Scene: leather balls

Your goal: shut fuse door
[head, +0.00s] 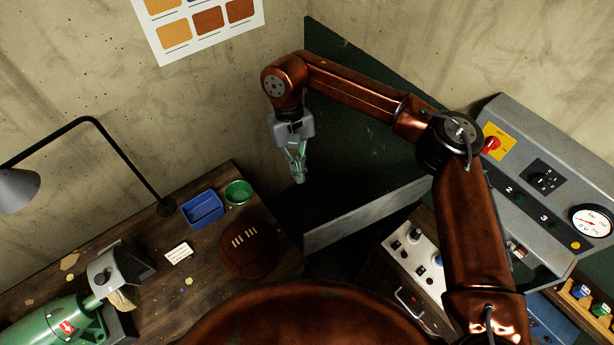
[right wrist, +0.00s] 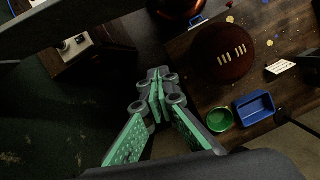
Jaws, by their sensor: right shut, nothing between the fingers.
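I cannot make out for certain which part is the fuse door. A grey control console (head: 545,185) stands at the right, with a red switch on a yellow plate, knobs and a gauge. My right forearm covers its left side. A wooden rack (head: 588,300) with small blue and green pieces sits at the lower right edge. My right gripper (head: 298,176) is shut and empty, pointing down in front of the dark green wall area. In the right wrist view its fingertips (right wrist: 158,88) meet, apart from anything else. My left gripper is not in view.
A wooden bench (head: 215,285) at the left bears a leather ball (head: 248,248), a blue tray (head: 202,209), a green bowl (head: 238,192), a lamp and a green machine (head: 60,325). A grey rail (head: 365,219) and a white switch panel (head: 415,262) lie between bench and console.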

